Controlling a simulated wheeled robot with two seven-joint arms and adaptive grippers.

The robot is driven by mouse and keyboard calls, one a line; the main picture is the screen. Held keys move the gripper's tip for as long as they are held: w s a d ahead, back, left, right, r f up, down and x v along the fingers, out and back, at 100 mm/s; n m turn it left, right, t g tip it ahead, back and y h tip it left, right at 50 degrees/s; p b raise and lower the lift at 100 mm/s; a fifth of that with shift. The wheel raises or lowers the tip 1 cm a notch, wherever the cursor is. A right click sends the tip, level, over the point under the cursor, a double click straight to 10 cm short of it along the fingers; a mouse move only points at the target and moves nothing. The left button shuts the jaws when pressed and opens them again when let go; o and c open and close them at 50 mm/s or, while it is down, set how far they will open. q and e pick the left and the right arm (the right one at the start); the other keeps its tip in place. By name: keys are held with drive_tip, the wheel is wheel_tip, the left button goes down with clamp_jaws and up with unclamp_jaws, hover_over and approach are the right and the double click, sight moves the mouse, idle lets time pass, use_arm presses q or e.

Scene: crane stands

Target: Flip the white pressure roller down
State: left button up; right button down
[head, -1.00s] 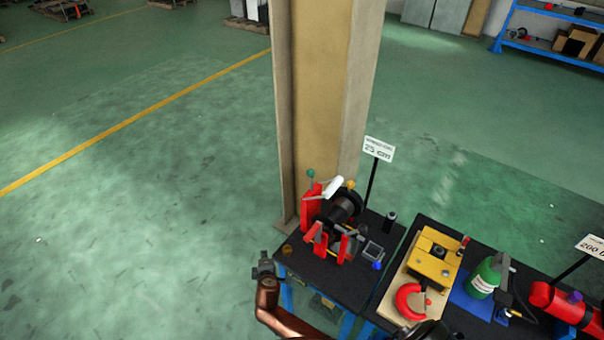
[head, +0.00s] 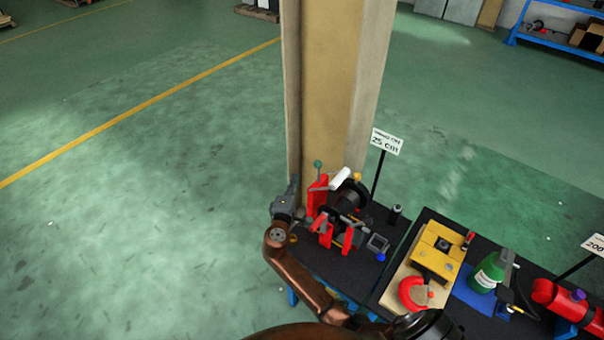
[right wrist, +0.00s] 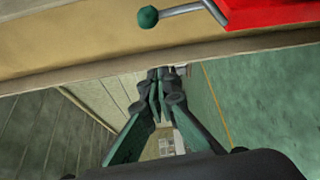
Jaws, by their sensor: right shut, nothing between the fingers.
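The white pressure roller (head: 341,178) sits at the top of a red and black device on the black table, raised and tilted. A lever with a green ball (head: 317,164) stands just left of it, on the red bracket (head: 317,193). My right gripper (head: 293,184) is shut and empty, left of the red bracket and apart from it, beside the column. In the right wrist view the closed fingers (right wrist: 158,88) point along the column, below the green ball (right wrist: 148,17) and the red part (right wrist: 270,12). The roller is not visible there. My left gripper is not in view.
A tall beige column (head: 333,90) stands directly behind the device. A sign on a black post (head: 386,142) stands to its right. The neighbouring table holds a yellow device (head: 440,252) and a green bottle (head: 487,273). Open floor lies to the left.

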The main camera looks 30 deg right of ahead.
sight(318, 171)
drive_tip(key=p+x, duration=0.1)
drive_tip(key=x, duration=0.8)
use_arm(q)
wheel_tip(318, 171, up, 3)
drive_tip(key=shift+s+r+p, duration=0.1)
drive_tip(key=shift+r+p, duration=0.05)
drive_tip(key=shift+p, duration=0.95)
use_arm(e)
drive_tip(key=s+d, duration=0.2)
drive_tip(key=s, duration=0.1)
drive_tip(key=shift+s+d+r, duration=0.1)
drive_tip(key=shift+s+r, duration=0.1)
